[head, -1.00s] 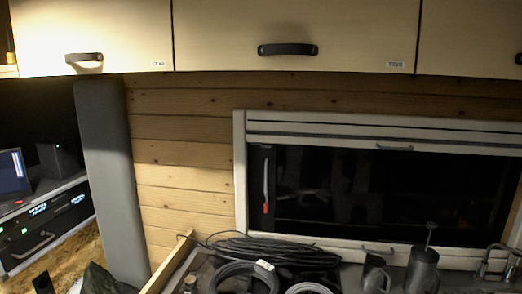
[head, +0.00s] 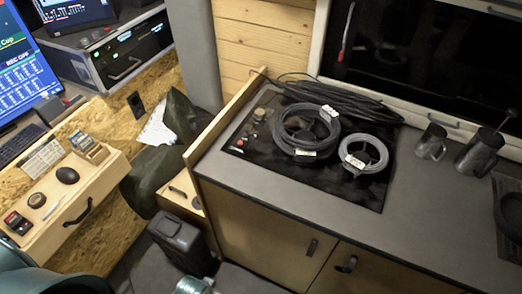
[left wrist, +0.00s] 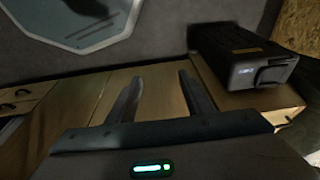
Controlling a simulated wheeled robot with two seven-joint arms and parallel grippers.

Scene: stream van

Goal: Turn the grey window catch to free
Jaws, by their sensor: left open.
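The window (head: 430,45) is a dark pane in a pale frame at the upper right of the head view. A slim grey lever with a red end, which looks like the window catch (head: 346,32), stands close to upright at the pane's left side; its top is near the picture's upper edge. My left gripper (left wrist: 160,82) is open and empty in the left wrist view, its two fingers apart. The catch does not show in that view. I cannot make out either gripper in the head view.
A counter (head: 265,190) lies below the window, with coiled cables (head: 304,132), a mug (head: 431,143) and a dark pot (head: 480,152).

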